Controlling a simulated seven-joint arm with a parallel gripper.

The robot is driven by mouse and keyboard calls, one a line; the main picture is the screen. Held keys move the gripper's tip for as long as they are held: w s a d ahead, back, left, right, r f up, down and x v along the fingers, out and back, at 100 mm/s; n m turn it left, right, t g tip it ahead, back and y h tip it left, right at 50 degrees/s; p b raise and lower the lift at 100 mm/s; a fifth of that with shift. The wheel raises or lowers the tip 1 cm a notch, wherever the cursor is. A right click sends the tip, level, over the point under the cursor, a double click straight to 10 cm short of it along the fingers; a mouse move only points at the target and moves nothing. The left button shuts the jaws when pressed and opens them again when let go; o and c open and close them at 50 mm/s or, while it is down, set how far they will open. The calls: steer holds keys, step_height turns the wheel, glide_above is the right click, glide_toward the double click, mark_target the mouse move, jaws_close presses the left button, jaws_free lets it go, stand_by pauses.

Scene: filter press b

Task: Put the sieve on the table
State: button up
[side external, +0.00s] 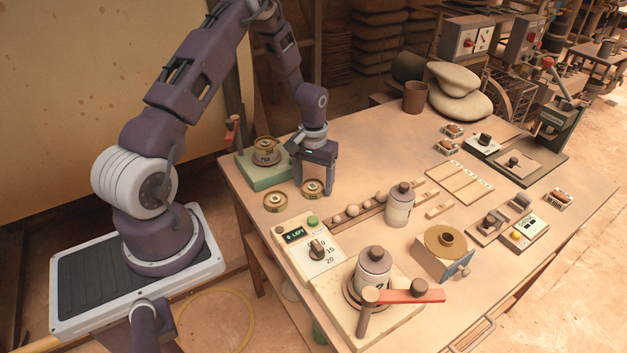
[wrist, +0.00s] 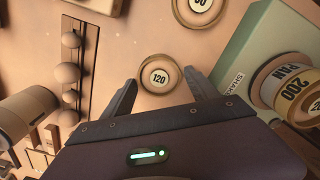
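A small round brass sieve with a label reading 120 (wrist: 160,77) lies flat on the table (side external: 390,150), and it also shows in the side view (side external: 312,188). My gripper (side external: 316,183) points down over it. In the wrist view the two fingers (wrist: 160,72) are spread, one on each side of this sieve, with small gaps; nothing is clamped. A second brass sieve (side external: 275,202) lies beside it; its label in the wrist view (wrist: 200,6) is partly cut off. A brass stack marked 200 and PAN (wrist: 285,88) sits on the green shaker base (side external: 266,178).
A white dial unit (side external: 310,250) stands in front of the sieves. A row of balls (side external: 353,210) and a lidded jar (side external: 400,204) stand to the right. A press with a red handle (side external: 415,291) is nearer the front. The table's left edge is close.

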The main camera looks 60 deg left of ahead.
mark_target(314, 185)
steer(key=shift+o, duration=0.3)
step_height(314, 185, up, 13)
steer(key=s+d+r+m+t+y, duration=0.15)
steer(key=s+d+r, duration=0.25)
steer(key=d+r, duration=0.65)
steer(key=s+d+r+m+t, duration=0.2)
steer(key=s+d+r, duration=0.2)
steer(key=s, duration=0.5)
steer(key=s+d+r+m+t+h, duration=0.1)
steer(key=s+d+r+m+t, duration=0.1)
steer(key=s, duration=0.7)
steer(key=d+r+m, duration=0.1)
steer(key=d+r, duration=0.1)
steer(key=d, duration=0.1)
steer(key=shift+s+r, duration=0.2)
steer(key=shift+r, duration=0.1)
steer(key=shift+h, duration=0.25)
